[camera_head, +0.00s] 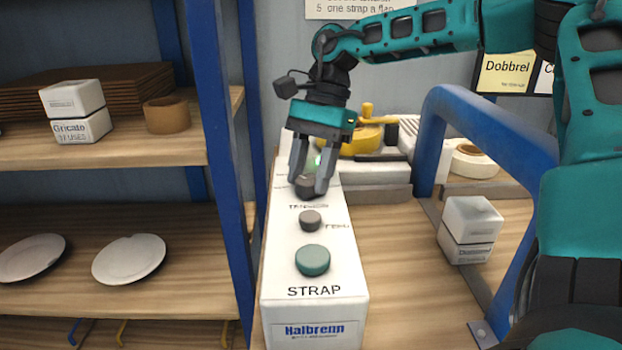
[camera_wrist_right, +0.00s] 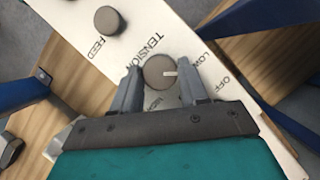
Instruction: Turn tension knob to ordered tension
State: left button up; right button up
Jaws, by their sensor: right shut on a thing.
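The strapping machine's white control panel (camera_head: 285,285) runs away from me in the head view. My right gripper (camera_head: 312,188) points down at its far part, with its fingers on either side of the dark tension knob (camera_head: 305,184). In the right wrist view, the gripper (camera_wrist_right: 158,85) is shut on the round grey-brown tension knob (camera_wrist_right: 156,72). The knob's white mark points right in that view. "TENSION", "LOW" and "OFF" are legible around it; another label is partly hidden by the gripper. My left gripper is not in view.
The feed knob (camera_head: 311,220) and green strap button (camera_head: 312,260) sit nearer on the panel. A blue arch (camera_head: 490,125) and stacked white boxes (camera_head: 470,230) stand to the right. A shelf with plates (camera_head: 130,259) is at left. A yellow-handled tool (camera_head: 362,136) lies behind.

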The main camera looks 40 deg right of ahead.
pick_arm(q)
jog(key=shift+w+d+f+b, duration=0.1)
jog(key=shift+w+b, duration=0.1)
jog(key=shift+b, duration=0.1)
pick_arm(e)
jog(key=shift+w+n+g, duration=0.1)
jog(key=shift+n+g, duration=0.4)
jog(key=shift+n, duration=0.8)
jog(key=shift+h, duration=0.3)
jog(key=o, duration=0.7)
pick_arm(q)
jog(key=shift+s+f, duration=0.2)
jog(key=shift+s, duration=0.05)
pick_arm(e)
jog(key=o, duration=0.3)
jog(key=shift+o, duration=0.2)
pick_arm(q)
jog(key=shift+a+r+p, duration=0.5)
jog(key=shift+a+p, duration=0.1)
jog(key=shift+p, duration=0.55)
pick_arm(e)
jog(key=v, duration=1.3)
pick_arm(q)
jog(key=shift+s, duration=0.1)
